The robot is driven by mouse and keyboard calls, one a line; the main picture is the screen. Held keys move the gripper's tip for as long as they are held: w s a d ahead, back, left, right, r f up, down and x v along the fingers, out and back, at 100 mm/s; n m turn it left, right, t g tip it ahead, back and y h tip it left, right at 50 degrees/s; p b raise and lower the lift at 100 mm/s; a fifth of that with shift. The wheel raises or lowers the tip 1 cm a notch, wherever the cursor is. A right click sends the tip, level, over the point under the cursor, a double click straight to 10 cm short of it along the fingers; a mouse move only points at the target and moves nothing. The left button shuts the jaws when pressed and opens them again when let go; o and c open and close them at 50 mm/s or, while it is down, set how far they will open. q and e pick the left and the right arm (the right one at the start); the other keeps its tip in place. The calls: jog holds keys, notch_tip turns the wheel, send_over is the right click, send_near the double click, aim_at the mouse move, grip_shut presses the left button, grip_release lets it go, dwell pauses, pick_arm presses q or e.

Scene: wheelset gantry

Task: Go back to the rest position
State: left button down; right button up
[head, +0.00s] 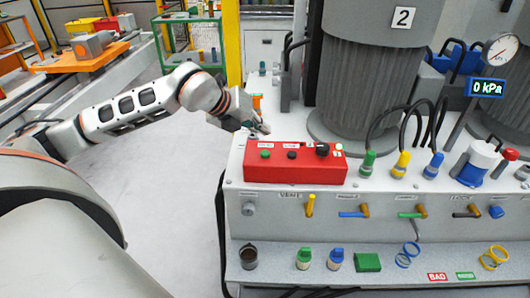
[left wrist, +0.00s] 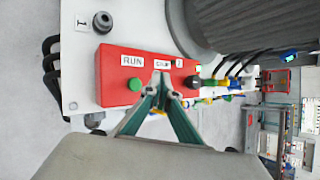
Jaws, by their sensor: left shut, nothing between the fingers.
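My left arm comes in from the left in the head view, and its gripper (head: 262,127) is at the back left of the red control box (head: 262,172). The box has a green button, a dark button and a black knob on top. In the left wrist view the gripper (left wrist: 162,82) is shut and empty, its fingertips together in front of the red box (left wrist: 115,88). A green button and a label reading RUN show beside the fingers. I cannot tell whether the fingertips touch the box. My right gripper is not in view.
The box sits on a pale bench (head: 400,192) with coloured valve handles along its front. A grey ribbed cylinder (head: 368,80) stands behind the box, with hoses and a gauge (head: 500,48) to the right. A lower shelf (head: 395,275) holds small parts. Open floor (head: 165,180) lies left of the bench.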

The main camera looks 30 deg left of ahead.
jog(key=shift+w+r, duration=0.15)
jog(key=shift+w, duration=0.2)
